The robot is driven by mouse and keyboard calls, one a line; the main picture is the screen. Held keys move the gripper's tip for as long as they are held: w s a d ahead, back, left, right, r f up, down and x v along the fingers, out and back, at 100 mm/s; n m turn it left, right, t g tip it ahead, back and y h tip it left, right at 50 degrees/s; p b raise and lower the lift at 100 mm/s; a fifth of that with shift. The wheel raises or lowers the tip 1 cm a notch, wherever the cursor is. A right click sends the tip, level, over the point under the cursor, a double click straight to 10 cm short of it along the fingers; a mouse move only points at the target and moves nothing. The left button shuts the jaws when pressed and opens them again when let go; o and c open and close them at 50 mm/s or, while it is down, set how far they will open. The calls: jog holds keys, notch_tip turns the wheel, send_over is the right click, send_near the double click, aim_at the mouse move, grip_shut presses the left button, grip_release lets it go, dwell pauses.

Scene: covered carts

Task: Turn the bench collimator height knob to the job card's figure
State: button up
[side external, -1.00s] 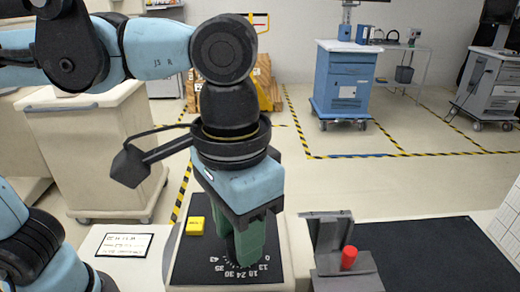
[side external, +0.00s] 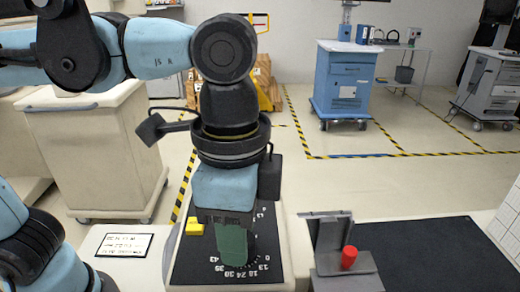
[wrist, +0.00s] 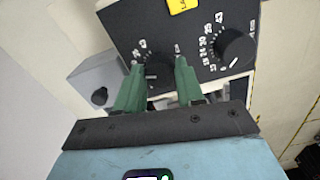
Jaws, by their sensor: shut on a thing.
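My gripper (side external: 233,248), with green fingers, points down at the black dial panel (side external: 185,268) and is shut on a black knob. In the wrist view the held knob (wrist: 157,72) shows between the two fingertips, with white dial figures around it. In the side view my fingers hide this knob; figures from 0 to 43 show in front of them. A second black knob (wrist: 232,46) with its own scale is on the same panel, to the right in the wrist view. The job card (side external: 124,244) lies left of the panel; its writing is too small to read.
A yellow label (side external: 195,226) is on the panel. A grey fixture with a red knob (side external: 349,258) stands to the right by a black mat (side external: 440,250). A grey box (wrist: 98,80) with a small knob shows left in the wrist view. A blue cart (side external: 345,85) stands far behind.

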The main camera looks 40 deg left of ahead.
jog(key=shift+m, duration=0.5)
jog(key=o, duration=1)
jog(key=shift+o, duration=0.2)
notch_tip(320, 180, up, 12)
jog(key=shift+w, duration=0.1)
jog(key=w+a+f+n+t+h, duration=0.1)
jog(key=w+a+f+n+t, duration=0.25)
jog(key=w+a+f, duration=0.55)
jog(key=a+f+n+t+y, duration=0.1)
jog(key=a+f+n+t, duration=0.2)
jog(key=a+f+n, duration=0.5)
jog(key=a+f, duration=0.4)
jog(key=a, duration=0.1)
jog(key=shift+s+t, duration=0.2)
jog(key=shift+t, duration=0.15)
